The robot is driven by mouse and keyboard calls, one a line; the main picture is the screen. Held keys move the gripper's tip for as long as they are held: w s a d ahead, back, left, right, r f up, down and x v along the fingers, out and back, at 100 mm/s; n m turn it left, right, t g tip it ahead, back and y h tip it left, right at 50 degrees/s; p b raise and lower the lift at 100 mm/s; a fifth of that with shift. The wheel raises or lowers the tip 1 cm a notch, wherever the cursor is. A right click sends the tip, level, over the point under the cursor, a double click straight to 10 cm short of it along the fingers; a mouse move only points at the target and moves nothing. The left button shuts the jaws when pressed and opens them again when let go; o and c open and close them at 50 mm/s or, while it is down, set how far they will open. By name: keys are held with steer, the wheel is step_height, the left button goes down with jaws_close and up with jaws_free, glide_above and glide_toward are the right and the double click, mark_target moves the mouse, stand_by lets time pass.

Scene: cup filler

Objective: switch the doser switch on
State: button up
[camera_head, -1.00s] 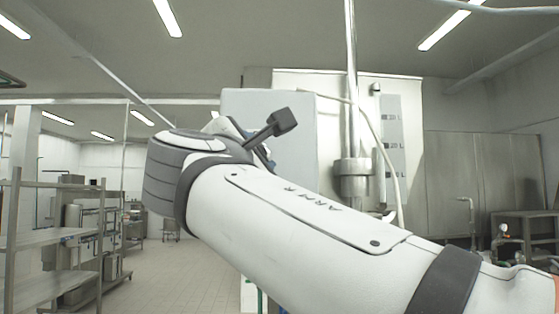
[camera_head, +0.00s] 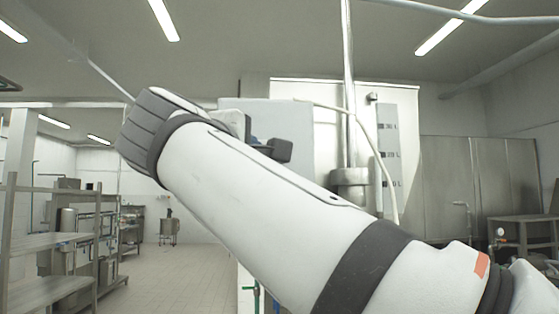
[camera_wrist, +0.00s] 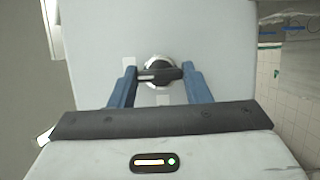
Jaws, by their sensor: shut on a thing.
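The doser switch (camera_wrist: 158,72) is a round black rotary knob with a silver rim on the face of a light grey box (camera_wrist: 90,40) in the wrist view. Its grip bar lies about level, with a white mark towards its left end. My gripper (camera_wrist: 159,76) has its two blue fingers at the left and right ends of the bar and is shut on it. In the head view the grey box (camera_head: 300,125) stands behind my arm, which hides the switch and most of the gripper.
A steel panel with a vertical pipe (camera_head: 348,100) and a level scale (camera_head: 388,150) stands right of the box. Metal shelving (camera_head: 50,240) is at the left. The tiled floor (camera_head: 180,265) between is mostly clear.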

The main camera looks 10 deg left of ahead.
steer(key=shift+f, duration=0.1)
stand_by(0.3)
steer(key=o, duration=1)
steer(key=s, duration=0.2)
steer(key=s+a+b, duration=0.1)
steer(key=s, duration=0.2)
steer(key=s+b, duration=0.1)
steer(key=s, duration=0.1)
steer(key=shift+s+a, duration=0.15)
steer(key=shift+s, duration=0.2)
